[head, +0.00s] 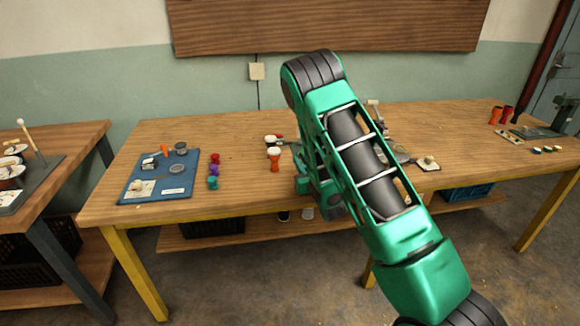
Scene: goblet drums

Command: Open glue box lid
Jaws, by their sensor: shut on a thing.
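My green and black arm reaches across the middle of the table (240,195), and its wrist end is low over the tabletop. My gripper (291,146) shows only as a small dark part at the left edge of the arm. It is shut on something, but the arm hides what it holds.
The orange goblet drum (274,158) stands close left of the wrist. Purple, red and teal pieces (213,171) and a blue mat (135,192) with small parts lie further left.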

